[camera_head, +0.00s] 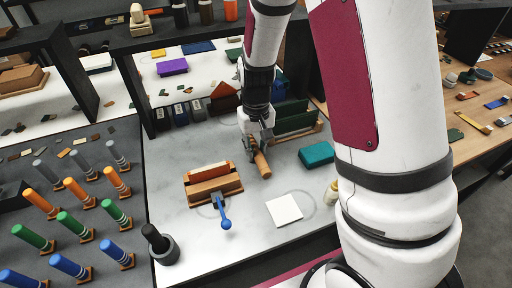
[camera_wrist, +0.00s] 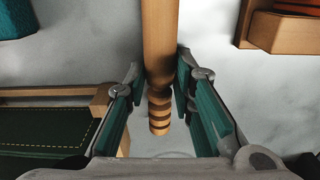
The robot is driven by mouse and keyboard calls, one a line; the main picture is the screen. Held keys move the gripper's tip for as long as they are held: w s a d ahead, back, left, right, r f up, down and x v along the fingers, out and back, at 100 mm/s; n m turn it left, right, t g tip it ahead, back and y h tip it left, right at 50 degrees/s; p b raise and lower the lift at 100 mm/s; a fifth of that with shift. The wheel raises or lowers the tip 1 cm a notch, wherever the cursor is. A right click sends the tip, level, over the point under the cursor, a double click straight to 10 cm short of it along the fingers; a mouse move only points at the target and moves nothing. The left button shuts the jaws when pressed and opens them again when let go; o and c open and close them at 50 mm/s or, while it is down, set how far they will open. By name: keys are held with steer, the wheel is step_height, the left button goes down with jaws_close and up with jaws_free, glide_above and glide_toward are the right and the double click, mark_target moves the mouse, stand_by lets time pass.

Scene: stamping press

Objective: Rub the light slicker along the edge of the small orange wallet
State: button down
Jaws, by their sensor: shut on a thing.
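The light slicker (camera_head: 262,163) is a pale wooden rod. In the wrist view the slicker (camera_wrist: 160,40) has a grooved end pointing toward the camera. My gripper (camera_head: 256,147) is shut on it, with a green-padded finger on each side in the wrist view (camera_wrist: 159,80). The small orange wallet (camera_head: 209,170) stands edge-up in a wooden clamp (camera_head: 214,188) with a blue-handled lever (camera_head: 225,222). My gripper and the slicker are to the right of the clamp, apart from it. An orange strip of the wallet (camera_wrist: 300,10) shows at the wrist view's top right.
A wooden rack with green panels (camera_head: 293,119) stands behind my gripper. A teal block (camera_head: 317,153) lies to the right. A white square (camera_head: 284,210), a small bottle (camera_head: 331,194) and a dark pot (camera_head: 165,252) are nearer the front. The bench between clamp and white square is mostly clear.

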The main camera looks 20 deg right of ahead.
mark_target(256, 149)
steer(key=shift+r+p, duration=1.4)
steer(key=shift+r, duration=1.1)
steer(key=c, duration=2.1)
jaws_free()
jaws_close()
steer(key=shift+s+r, duration=0.1)
